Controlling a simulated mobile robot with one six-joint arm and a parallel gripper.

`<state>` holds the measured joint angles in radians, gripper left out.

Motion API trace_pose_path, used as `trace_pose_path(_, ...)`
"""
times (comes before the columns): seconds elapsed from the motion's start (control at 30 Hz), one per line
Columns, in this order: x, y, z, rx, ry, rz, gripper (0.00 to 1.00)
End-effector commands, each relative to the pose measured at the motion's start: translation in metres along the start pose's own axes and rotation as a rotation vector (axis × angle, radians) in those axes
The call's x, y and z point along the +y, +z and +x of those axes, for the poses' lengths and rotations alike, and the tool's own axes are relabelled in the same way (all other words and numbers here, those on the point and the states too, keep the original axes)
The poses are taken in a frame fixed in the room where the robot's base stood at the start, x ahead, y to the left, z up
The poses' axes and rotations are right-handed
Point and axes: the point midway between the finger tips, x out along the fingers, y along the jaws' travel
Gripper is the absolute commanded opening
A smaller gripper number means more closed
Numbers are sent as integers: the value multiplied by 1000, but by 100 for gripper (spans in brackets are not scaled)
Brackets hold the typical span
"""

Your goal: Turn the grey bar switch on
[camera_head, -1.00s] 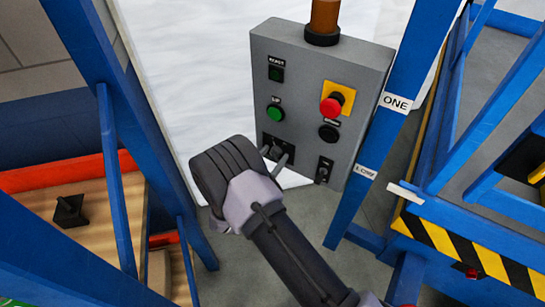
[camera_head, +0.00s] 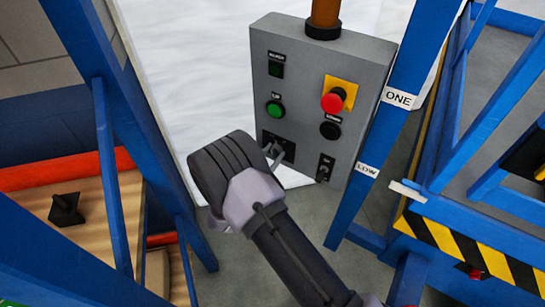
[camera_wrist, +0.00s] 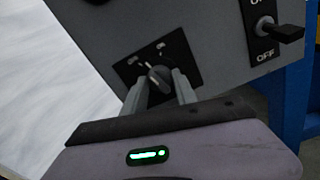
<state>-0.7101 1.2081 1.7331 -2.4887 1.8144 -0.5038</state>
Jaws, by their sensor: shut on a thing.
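The grey bar switch (camera_wrist: 158,78) sits on a black plate low on the grey control panel. In the wrist view it lies between the two fingers of my gripper (camera_wrist: 160,88), which is shut on it. The bar looks tilted, with its upper end leaning left. In the head view my gripper (camera_head: 272,153) reaches the panel's lower left, and the switch is mostly hidden by the fingers.
A black toggle (camera_wrist: 285,31) marked OFF below sits right of the plate. Above are a green button (camera_head: 275,110), a red emergency button (camera_head: 333,101) and a black button (camera_head: 330,130). A blue post (camera_head: 385,130) stands close along the panel's right side.

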Motion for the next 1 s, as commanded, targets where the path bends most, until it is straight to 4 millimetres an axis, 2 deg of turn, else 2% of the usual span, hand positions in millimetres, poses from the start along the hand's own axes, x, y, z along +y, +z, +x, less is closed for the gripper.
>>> trace_pose_path(0.6, 0, -3, 0, 0, -1, 555, 0)
trace_pose_path(1.0, 0, -2, 0, 0, -1, 760, 0)
